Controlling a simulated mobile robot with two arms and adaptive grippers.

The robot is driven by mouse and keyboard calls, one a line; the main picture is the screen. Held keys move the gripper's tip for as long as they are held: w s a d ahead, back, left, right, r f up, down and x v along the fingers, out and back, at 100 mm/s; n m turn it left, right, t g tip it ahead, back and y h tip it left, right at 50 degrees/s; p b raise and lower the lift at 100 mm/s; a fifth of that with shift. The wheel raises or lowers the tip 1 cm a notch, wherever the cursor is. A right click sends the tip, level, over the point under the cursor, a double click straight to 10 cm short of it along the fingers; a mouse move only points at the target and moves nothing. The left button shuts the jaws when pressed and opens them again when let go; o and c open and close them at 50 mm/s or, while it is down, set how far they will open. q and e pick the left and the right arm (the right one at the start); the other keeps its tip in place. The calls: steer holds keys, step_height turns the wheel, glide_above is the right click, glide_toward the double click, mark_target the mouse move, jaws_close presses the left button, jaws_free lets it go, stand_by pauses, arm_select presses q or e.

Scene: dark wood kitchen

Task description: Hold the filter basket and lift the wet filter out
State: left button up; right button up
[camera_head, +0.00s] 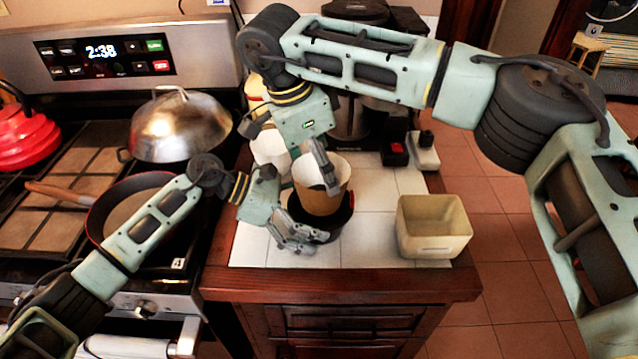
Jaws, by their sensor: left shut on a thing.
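The filter (322,201), pale inside and brown outside, stands upright with its lower part within or just over the dark filter basket (345,220). The basket is low on the white tiled counter, its upper part mostly hidden by the filter. My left gripper (303,240) is shut on the near left side of the basket. My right gripper (328,182) reaches down from above, with one finger inside the filter's mouth. Its other finger is not clear, so I cannot tell whether it pinches the filter wall.
A cream square bin (432,246) stands open on the counter's right. A white cup (268,145) is behind the basket to the left. A dark coffee machine (350,118) stands at the back. The stove with a pan (130,205) is left. Front counter tiles are clear.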

steer(key=shift+r, duration=1)
arm_select(q)
steer(key=o, duration=0.5)
steer(key=shift+o, duration=0.2)
steer(key=shift+a, duration=0.15)
steer(key=v, duration=1.1)
steer(key=shift+a+r, duration=0.15)
steer(key=shift+a, duration=0.2)
